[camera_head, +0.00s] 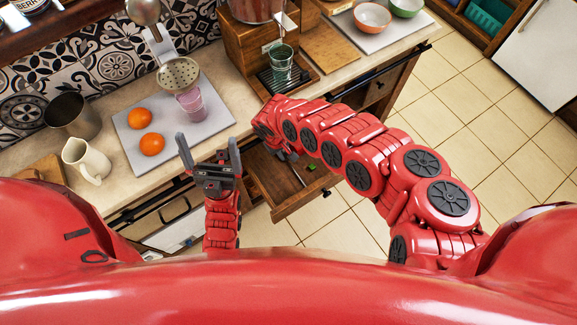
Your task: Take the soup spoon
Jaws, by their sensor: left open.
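I cannot pick out the soup spoon for certain. My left gripper (207,141) is open and empty, pointing up in front of the counter edge, left of the drawer. My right gripper (283,152) is low over the drawer's back part, mostly hidden by its own arm; its fingers are unclear.
Two oranges (146,131) and a pink glass (190,103) stand on a light board (207,119). A white pitcher (84,160) and a dark metal pot (73,115) are at the left. A green glass (281,62) stands right of them. Tiled floor (455,110) is free at right.

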